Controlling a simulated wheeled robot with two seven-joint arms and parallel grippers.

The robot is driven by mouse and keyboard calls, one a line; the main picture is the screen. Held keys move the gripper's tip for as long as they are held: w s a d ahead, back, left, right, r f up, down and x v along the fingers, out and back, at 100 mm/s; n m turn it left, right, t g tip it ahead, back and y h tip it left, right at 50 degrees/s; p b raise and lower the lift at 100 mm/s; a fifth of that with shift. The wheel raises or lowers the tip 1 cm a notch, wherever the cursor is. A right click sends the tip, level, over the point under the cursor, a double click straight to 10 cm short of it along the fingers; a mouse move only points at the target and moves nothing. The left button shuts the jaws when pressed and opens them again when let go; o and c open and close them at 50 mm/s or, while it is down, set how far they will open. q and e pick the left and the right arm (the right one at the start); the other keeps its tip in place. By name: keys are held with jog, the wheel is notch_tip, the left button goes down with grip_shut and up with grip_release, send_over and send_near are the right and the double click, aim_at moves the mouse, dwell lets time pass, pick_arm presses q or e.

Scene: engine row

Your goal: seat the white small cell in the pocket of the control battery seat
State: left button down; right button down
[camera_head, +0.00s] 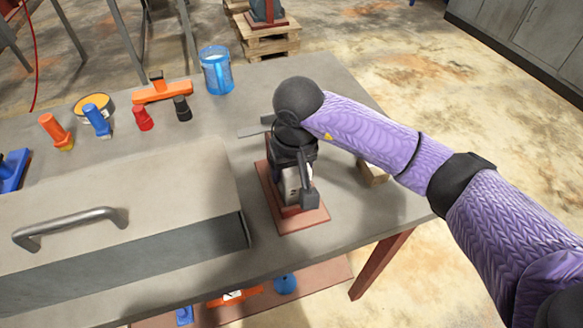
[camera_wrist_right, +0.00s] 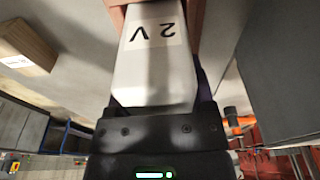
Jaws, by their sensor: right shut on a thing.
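The white small cell (camera_wrist_right: 154,75), with a "2 V" label, is between the fingers of my right gripper (camera_wrist_right: 155,115). In the head view the cell (camera_head: 291,183) shows as a pale patch below my dark wrist, with my right gripper (camera_head: 300,178) pointing down around it. The control battery seat (camera_head: 305,220) is a reddish-brown base on the table, under the gripper. In the wrist view the cell's far end is between reddish-brown walls of the seat (camera_wrist_right: 195,18). I cannot tell how deep it sits. My left gripper is not in view.
A large grey metal box with a handle (camera_head: 68,222) stands left of the seat. A wooden block (camera_head: 373,173) lies to the right, partly behind my arm. The table's front right corner is clear.

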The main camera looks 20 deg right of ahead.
jog(key=shift+f, duration=0.15)
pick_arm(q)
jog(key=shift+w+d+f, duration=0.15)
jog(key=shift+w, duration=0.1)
pick_arm(e)
grip_release()
jog(key=shift+r, duration=0.25)
jog(key=r+p, duration=0.1)
jog(key=r, duration=0.3)
jog(key=s+r+p, duration=0.1)
jog(key=r, duration=0.3)
jog(key=s+r, duration=0.1)
jog(key=r, duration=0.2)
jog(key=shift+r+p, duration=0.4)
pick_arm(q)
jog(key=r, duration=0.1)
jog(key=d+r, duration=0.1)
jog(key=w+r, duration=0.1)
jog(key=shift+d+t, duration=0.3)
